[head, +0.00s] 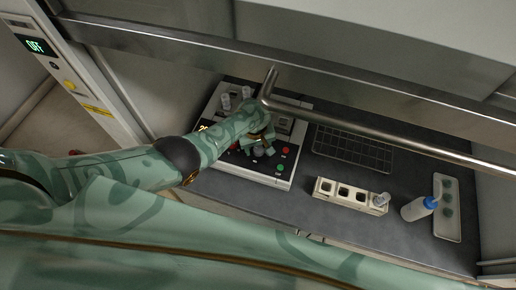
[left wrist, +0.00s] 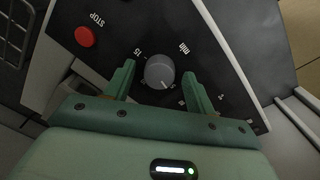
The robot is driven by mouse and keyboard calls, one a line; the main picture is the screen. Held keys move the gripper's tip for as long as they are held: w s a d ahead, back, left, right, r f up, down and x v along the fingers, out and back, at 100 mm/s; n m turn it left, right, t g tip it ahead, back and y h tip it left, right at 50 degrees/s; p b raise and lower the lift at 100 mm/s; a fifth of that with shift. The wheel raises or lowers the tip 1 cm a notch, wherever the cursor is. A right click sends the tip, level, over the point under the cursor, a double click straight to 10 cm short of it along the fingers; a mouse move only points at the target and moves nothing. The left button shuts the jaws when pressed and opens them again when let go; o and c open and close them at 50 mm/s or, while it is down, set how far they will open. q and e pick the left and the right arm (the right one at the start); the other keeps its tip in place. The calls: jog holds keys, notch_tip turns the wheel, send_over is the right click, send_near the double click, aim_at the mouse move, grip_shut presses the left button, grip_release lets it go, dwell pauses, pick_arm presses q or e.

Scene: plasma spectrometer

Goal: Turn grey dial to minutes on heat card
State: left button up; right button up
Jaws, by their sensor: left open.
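The grey dial (left wrist: 159,72) is a round knob on a black panel, with "min" and "15" printed around it in the left wrist view. Its white pointer mark is toward the lower right. My left gripper (left wrist: 160,85) is open, with one finger on each side of the dial; I cannot tell whether either finger touches it. In the head view my left gripper (head: 258,146) is over the front panel of the white instrument (head: 255,173) and hides the dial. The heat card is not seen in either view. My right gripper is not in view.
A red STOP button (left wrist: 85,36) is near the dial. A metal bar (head: 380,135) crosses above the bench. A block with square wells (head: 350,195), a blue-capped bottle (head: 418,208), a white tray (head: 453,228) and a dark rack (head: 350,150) are to the right.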

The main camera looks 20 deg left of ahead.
pick_arm(q)
jog(key=c, duration=1)
jog(key=shift+o, duration=0.2)
jog(key=shift+m, duration=0.3)
jog(key=m, duration=0.2)
jog(key=shift+m, duration=0.4)
jog(key=m, duration=0.4)
jog(key=shift+m+g, duration=0.3)
jog(key=m, duration=0.4)
jog(key=shift+d+m, duration=0.1)
jog(key=shift+m, duration=1.7)
